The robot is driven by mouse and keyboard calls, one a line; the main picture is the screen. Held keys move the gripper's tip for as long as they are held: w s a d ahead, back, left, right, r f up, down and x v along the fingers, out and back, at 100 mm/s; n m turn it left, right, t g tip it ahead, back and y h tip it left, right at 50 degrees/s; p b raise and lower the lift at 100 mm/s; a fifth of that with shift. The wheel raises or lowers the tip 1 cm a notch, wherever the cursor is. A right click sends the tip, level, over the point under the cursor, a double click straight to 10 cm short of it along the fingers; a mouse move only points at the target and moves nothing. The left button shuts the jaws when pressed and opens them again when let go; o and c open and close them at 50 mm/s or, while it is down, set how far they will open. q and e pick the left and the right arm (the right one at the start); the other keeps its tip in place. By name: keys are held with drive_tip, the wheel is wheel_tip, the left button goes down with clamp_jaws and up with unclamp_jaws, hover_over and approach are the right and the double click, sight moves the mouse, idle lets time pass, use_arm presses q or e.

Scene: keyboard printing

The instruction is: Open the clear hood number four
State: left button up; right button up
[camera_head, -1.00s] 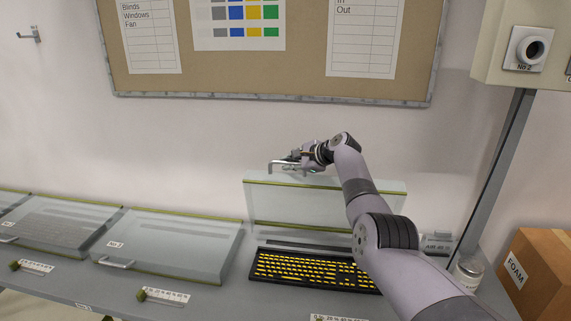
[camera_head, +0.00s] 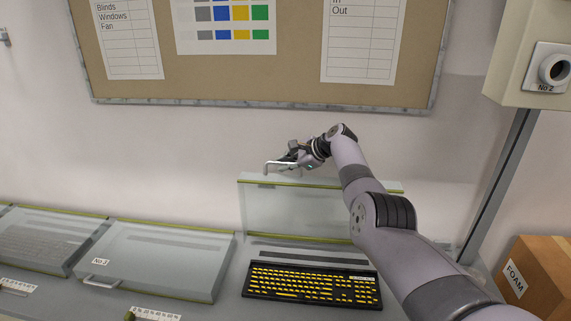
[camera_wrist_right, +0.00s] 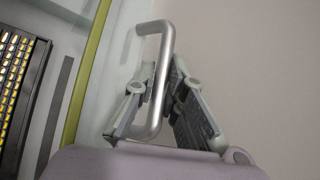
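The raised clear hood (camera_head: 300,212) stands tilted up behind a black keyboard with yellow keys (camera_head: 310,285). No number is readable on this hood. Its metal handle (camera_head: 268,167) is at the upper left edge, and it also shows in the right wrist view (camera_wrist_right: 164,60). My right gripper (camera_head: 287,160) is at this handle. In the right wrist view its fingers (camera_wrist_right: 161,78) are on both sides of the bar, with the tips closed around it. My left gripper is not in view.
A shut clear hood (camera_head: 160,260) labelled No 3 lies to the left, with another shut hood (camera_head: 40,240) beyond it. A cardboard box (camera_head: 535,275) marked FOAM stands at the right. A slanted grey post (camera_head: 500,185) is near it. The wall holds a pinboard (camera_head: 290,75).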

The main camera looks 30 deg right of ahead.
drive_tip(key=o, duration=0.4)
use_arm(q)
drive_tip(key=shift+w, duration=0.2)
use_arm(e)
drive_tip(key=shift+s+d+r, duration=0.35)
drive_tip(key=shift+s+r, duration=0.05)
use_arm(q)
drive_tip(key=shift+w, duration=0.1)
use_arm(e)
drive_tip(key=v, duration=1)
drive_tip(key=shift+s+r, duration=0.25)
drive_tip(key=shift+s, duration=0.05)
